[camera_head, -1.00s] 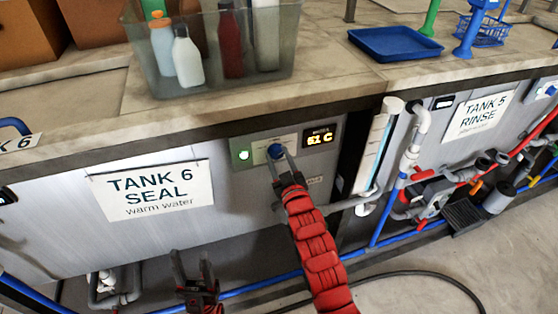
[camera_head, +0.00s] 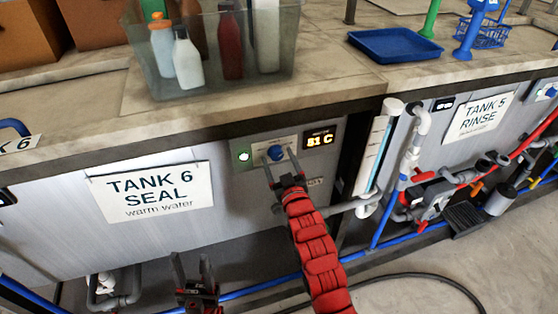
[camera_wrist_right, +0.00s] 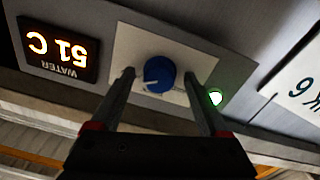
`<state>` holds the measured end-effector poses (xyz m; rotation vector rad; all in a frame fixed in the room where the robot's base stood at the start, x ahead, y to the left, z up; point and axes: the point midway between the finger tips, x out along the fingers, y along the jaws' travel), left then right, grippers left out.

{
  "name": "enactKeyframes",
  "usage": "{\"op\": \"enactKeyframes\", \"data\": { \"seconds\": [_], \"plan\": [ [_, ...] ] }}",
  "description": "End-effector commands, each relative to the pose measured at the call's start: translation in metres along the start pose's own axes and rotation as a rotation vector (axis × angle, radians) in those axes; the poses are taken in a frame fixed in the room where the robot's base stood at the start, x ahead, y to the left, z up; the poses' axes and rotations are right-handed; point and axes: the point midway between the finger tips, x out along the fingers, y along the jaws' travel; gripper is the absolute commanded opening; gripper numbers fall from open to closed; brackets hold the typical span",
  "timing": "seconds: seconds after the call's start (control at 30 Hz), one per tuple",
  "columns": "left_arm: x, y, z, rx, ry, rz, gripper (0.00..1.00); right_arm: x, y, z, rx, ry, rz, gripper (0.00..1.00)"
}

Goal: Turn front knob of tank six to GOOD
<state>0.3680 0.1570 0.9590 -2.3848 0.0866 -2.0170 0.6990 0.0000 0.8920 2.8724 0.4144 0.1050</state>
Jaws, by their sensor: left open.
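The front knob of tank six (camera_head: 276,153) is a blue round dial on a pale plate on the tank's front panel. In the right wrist view the knob (camera_wrist_right: 159,75) has a white mark pointing to the lower left of the picture; the plate's lettering is too small to read. My right gripper (camera_head: 278,157) is open in front of the knob, with a finger on each side. In the right wrist view there is a gap between the knob and each fingertip of the right gripper (camera_wrist_right: 159,72). My left gripper (camera_head: 191,257) is open and empty, low before the tank.
A green lamp (camera_head: 243,155) and a water display (camera_head: 320,140) flank the knob. The TANK 6 SEAL sign (camera_head: 153,192) hangs left. A clear bin of bottles (camera_head: 215,85) stands on the counter above. Pipes (camera_head: 408,150) run down on the right.

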Motion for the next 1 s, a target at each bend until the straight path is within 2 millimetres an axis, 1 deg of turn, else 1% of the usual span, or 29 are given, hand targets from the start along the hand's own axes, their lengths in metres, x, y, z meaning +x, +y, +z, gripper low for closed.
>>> {"op": "enactKeyframes", "data": {
  "seconds": [0.2,0.27,0.37,0.47,0.7,0.9,0.93,1.0],
  "plan": [
    [-0.001,0.0,0.0,0.0,0.0,0.0,0.5,-0.003,0.0,0.001,-0.001,0.0,0.0,0.79],
    [-0.002,0.0,0.0,0.0,0.0,0.0,0.5,-0.009,0.0,0.002,-0.001,-0.001,0.0,0.79],
    [-0.004,0.0,0.001,0.0,0.0,0.0,0.5,-0.024,0.0,0.002,-0.001,0.0,0.0,0.79],
    [-0.007,0.0,0.001,0.0,0.0,0.0,0.5,-0.045,0.0,0.002,-0.001,0.001,0.001,0.79],
    [-0.013,0.001,0.002,0.0,0.0,0.0,0.5,-0.103,0.0,0.003,-0.001,-0.002,0.0,0.79],
    [-0.018,0.001,0.003,0.0,0.0,0.0,0.5,-0.145,0.0,0.002,-0.001,0.0,0.0,0.79],
    [-0.018,0.001,0.003,0.0,0.0,0.0,0.5,-0.15,0.0,0.002,0.0,-0.002,0.0,0.79],
    [-0.008,0.0,0.001,0.0,0.0,0.0,0.5,-0.158,0.001,-0.001,0.0,-0.007,-0.001,0.79]
  ]
}}
